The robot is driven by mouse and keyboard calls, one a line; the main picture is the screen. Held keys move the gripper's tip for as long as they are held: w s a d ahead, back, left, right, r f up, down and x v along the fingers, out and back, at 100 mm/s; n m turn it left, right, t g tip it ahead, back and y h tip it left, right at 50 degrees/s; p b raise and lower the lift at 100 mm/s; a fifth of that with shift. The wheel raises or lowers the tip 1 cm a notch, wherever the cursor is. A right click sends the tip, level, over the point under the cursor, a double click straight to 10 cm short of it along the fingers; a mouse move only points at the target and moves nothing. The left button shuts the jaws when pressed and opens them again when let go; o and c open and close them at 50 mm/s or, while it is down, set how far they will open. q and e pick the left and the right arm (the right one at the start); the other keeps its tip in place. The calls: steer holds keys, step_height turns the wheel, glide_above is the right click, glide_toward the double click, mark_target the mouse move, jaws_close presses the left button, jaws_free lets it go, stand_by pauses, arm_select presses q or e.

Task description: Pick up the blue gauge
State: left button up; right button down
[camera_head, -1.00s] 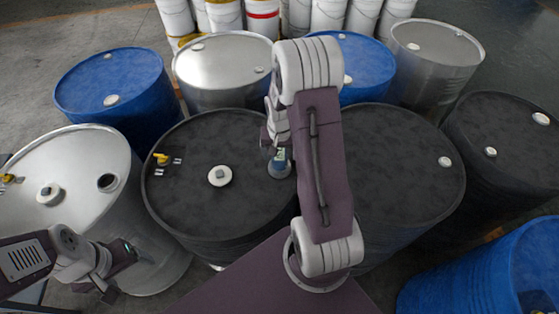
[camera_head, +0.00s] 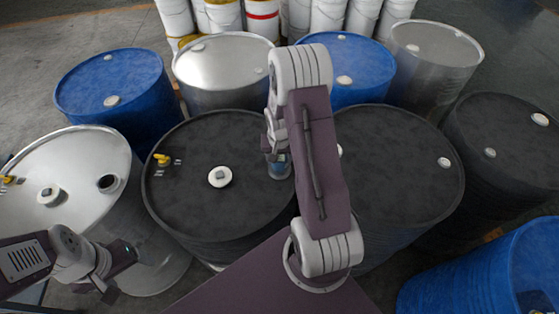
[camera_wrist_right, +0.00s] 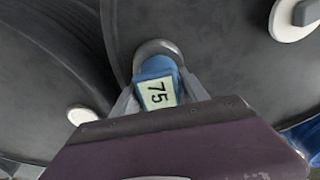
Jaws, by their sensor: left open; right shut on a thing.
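The blue gauge (camera_wrist_right: 158,76) has a pale label reading 75 and a grey rounded end. It shows between the fingers of my right gripper (camera_wrist_right: 160,98) in the right wrist view. The gripper is shut on it. In the head view the gauge (camera_head: 279,168) is at the right part of the black drum's top (camera_head: 215,135), partly covered by my right gripper (camera_head: 272,149). I cannot tell whether it still touches the drum top. My left gripper (camera_head: 120,272) is open and empty at the lower left, beside the silver drum (camera_head: 72,155).
A white cap (camera_head: 220,177) and a yellow valve (camera_head: 162,159) sit on the same black drum top. Another black drum (camera_head: 400,145) stands close on the right. Blue drums (camera_head: 112,78), silver drums (camera_head: 220,58) and white buckets (camera_head: 328,14) stand behind.

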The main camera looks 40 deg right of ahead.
steer(key=r, duration=0.4)
steer(key=shift+s+d+r, duration=0.15)
steer(key=shift+s+r, duration=0.05)
steer(key=s+d+r+b, duration=0.1)
steer(key=s+d+r, duration=0.3)
steer(key=s+r, duration=0.5)
step_height(320, 180, up, 8)
steer(key=s+p, duration=0.1)
steer(key=p, duration=0.9)
steer(key=shift+s+a+r, duration=0.25)
steer(key=shift+s, duration=0.05)
